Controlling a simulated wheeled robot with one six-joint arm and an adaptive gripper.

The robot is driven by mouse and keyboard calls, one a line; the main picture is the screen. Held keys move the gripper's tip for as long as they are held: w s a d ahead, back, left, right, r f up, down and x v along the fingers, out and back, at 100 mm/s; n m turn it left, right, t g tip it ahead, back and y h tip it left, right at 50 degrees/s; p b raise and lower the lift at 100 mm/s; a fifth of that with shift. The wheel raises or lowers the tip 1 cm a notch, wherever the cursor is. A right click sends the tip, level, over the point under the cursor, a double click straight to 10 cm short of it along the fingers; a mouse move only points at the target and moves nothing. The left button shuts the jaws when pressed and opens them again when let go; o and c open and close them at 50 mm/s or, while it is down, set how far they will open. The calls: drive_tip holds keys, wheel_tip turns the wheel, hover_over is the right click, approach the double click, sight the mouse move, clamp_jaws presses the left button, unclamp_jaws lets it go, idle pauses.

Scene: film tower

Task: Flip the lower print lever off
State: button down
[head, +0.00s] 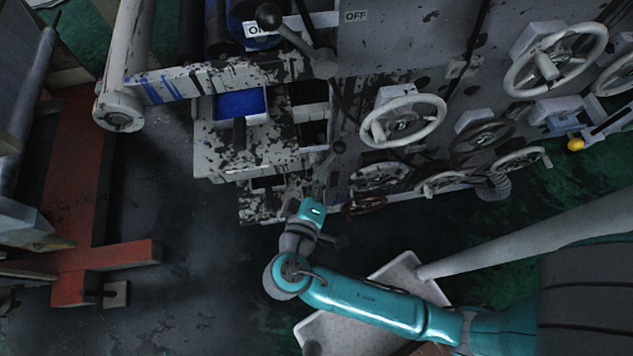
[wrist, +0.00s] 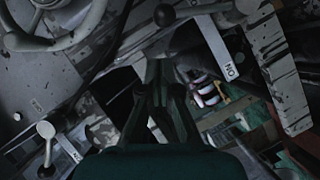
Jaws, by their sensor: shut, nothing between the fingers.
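A lever with a black ball knob (head: 268,15) sits high on the machine in the head view, its ball by an ON label (head: 258,30); an OFF label (head: 356,16) is to the right. A smaller dark knob (head: 338,147) shows lower, just above my gripper (head: 318,188). The wrist view shows a black-knobbed lever (wrist: 165,15) beyond my fingertips and an ON label (wrist: 231,70) to the right. I cannot tell which lever this is. My gripper (wrist: 160,64) is shut and empty, apart from that knob. The lower lever's base is unclear.
Handwheels (head: 403,121) crowd the panel right of my gripper; one handwheel (wrist: 55,25) fills the wrist view's upper left. A red frame (head: 75,210) stands far left, with open dark floor (head: 175,270) between.

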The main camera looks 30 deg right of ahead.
drive_tip(key=shift+v, duration=0.9)
drive_tip(key=s+d+f+n+y, duration=0.4)
drive_tip(key=s+f+y, duration=0.6)
drive_tip(key=s+r+m+t+y, duration=0.1)
drive_tip(key=s+r+m+t, duration=0.3)
drive_tip(key=s+r+m, duration=0.3)
drive_tip(key=s+a+r, duration=0.1)
drive_tip(key=s+r, duration=0.3)
drive_tip(key=r, duration=0.2)
drive_tip(key=shift+t, duration=0.3)
